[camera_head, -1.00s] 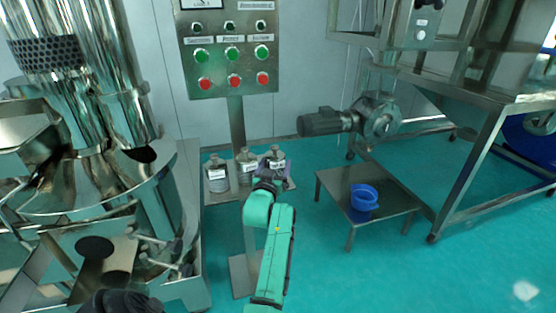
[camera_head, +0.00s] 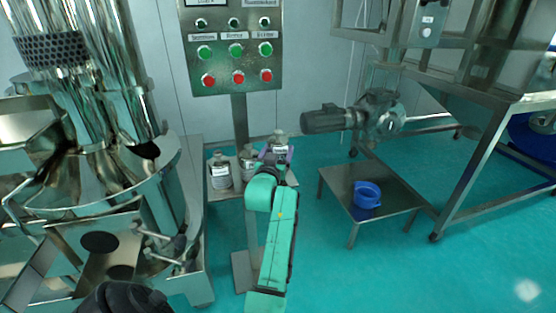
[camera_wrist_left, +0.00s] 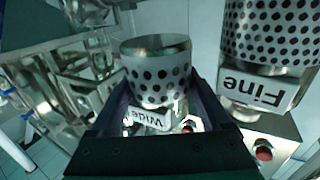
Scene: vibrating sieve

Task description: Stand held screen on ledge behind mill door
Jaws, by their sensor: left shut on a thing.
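My left gripper (camera_head: 276,156) is shut on a small perforated metal screen (camera_head: 279,138), which shows above the purple fingers. In the left wrist view the held screen (camera_wrist_left: 157,72) is a dotted cylinder between the two dark fingers (camera_wrist_left: 163,118), with a label that seems to read "Wide". Another screen (camera_wrist_left: 270,35), labelled "Fine", is close beside it at right. In the head view two similar screens (camera_head: 220,172) (camera_head: 248,160) stand left of the gripper on a small metal shelf (camera_head: 222,196). I cannot make out a mill door or a ledge behind it. My right gripper is not in view.
A control panel (camera_head: 236,50) on a post stands behind my gripper. A large steel machine (camera_head: 110,190) fills the left. A motor unit (camera_head: 345,118), a low table (camera_head: 390,192) with a blue container (camera_head: 366,195), and a steel frame are at right. Green floor is clear between.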

